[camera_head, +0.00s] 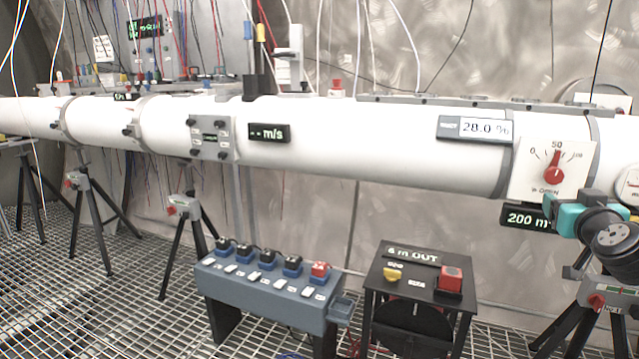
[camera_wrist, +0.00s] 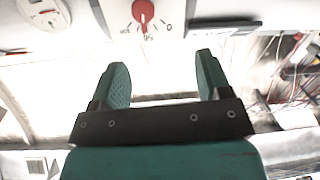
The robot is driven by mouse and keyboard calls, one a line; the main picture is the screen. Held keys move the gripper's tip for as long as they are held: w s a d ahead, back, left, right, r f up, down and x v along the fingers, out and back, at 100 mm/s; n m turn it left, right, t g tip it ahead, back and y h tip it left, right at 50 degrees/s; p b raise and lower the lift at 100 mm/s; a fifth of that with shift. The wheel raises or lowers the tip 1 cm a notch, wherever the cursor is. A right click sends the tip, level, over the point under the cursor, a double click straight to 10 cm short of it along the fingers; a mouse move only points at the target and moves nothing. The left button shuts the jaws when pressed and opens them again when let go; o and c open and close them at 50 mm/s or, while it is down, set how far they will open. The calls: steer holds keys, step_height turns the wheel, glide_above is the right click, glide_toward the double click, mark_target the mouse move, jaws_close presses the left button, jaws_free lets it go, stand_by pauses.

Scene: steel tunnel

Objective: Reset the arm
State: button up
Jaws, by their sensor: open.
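My gripper (camera_wrist: 160,82) shows in the wrist view with two teal fingers spread apart and nothing between them. In the head view my arm is at the right edge, with its teal part in front of the white pipe (camera_head: 370,140); the fingertips cannot be made out there. A red dial knob (camera_head: 554,168) on a white plate sits on the pipe, just above and left of my arm. In the wrist view the red knob (camera_wrist: 143,12) is at the top, beyond the fingers and apart from them.
A blue-grey switch box (camera_head: 270,285) with several black plugs and one red one stands below the pipe. A black stand (camera_head: 415,275) with yellow and red buttons is right of it. Tripods (camera_head: 90,215) hold the pipe over a grating floor. Thin wires hang above.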

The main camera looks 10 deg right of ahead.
steer(key=w+a+n+g+y, duration=0.1)
steer(key=w+a+n+y, duration=0.1)
steer(key=a+y, duration=0.5)
steer(key=w+a+n+y, duration=0.1)
steer(key=a+n+y, duration=0.15)
steer(key=a, duration=0.85)
steer(key=s+a+f+n+g+y, duration=0.15)
steer(key=s+a+g, duration=0.25)
steer(key=a, duration=0.5)
steer(key=s+a+n+g+y, duration=0.3)
steer(key=s+a, duration=0.1)
steer(key=a, duration=0.4)
steer(key=s+a+f+n+g+h, duration=0.1)
steer(key=s+a+g, duration=0.25)
steer(key=s, duration=0.55)
steer(key=s+a+n+g+h, duration=0.15)
steer(key=s+g, duration=0.25)
steer(key=s, duration=0.5)
step_height(320, 180, up, 15)
steer(key=p, duration=1.5)
steer(key=shift+w+a+f+y, duration=0.2)
steer(key=shift+w+a+y, duration=0.1)
steer(key=shift+y, duration=0.15)
